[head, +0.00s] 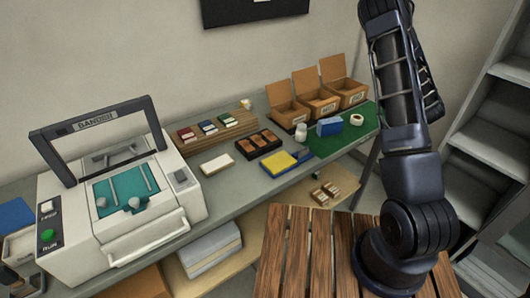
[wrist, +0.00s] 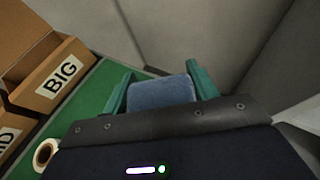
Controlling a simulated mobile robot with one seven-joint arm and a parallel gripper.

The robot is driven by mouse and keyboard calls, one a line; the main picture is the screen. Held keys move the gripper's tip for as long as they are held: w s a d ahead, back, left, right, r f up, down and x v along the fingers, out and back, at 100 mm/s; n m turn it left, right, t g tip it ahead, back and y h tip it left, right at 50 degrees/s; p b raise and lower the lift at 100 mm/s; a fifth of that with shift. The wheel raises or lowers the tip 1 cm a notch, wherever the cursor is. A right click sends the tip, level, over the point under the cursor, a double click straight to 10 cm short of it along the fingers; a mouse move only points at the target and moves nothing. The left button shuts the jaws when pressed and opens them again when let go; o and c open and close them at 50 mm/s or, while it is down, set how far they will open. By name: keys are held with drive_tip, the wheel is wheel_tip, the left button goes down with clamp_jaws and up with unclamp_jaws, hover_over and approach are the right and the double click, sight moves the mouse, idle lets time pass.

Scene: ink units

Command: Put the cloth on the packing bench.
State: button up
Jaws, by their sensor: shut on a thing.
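My gripper (wrist: 159,84) shows in the wrist view, its two green fingers shut on the sides of a folded blue cloth (wrist: 161,94). The cloth is over or close to the far end of a green mat (wrist: 88,100); I cannot tell its height. In the head view my dark arm rises at the right, and neither the gripper nor the held cloth can be made out. The green mat (head: 318,147) covers the right end of the long grey bench (head: 225,187).
Three open cardboard boxes (head: 318,103) line the mat's back edge. A blue block-like thing (head: 329,127) and a tape roll (head: 356,119) stand on the mat. A yellow-and-blue item (head: 280,161) lies beside it. Grey shelves (head: 480,150) stand right; a slatted wooden top (head: 295,250) is in front.

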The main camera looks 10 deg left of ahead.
drive_tip(key=w+a+f+n+y, duration=0.2)
drive_tip(key=w+a+n+y, duration=0.3)
drive_tip(key=a, duration=0.4)
wheel_tip(320, 180, up, 13)
drive_tip(key=n+g+y, duration=0.8)
drive_tip(key=n+y, duration=0.1)
drive_tip(key=n, duration=0.1)
hover_over(365, 111)
wheel_tip(365, 111, down, 20)
drive_tip(key=shift+w, duration=0.1)
drive_tip(key=shift+f, duration=0.1)
drive_tip(key=o, duration=0.9)
drive_tip(key=shift+o, duration=0.2)
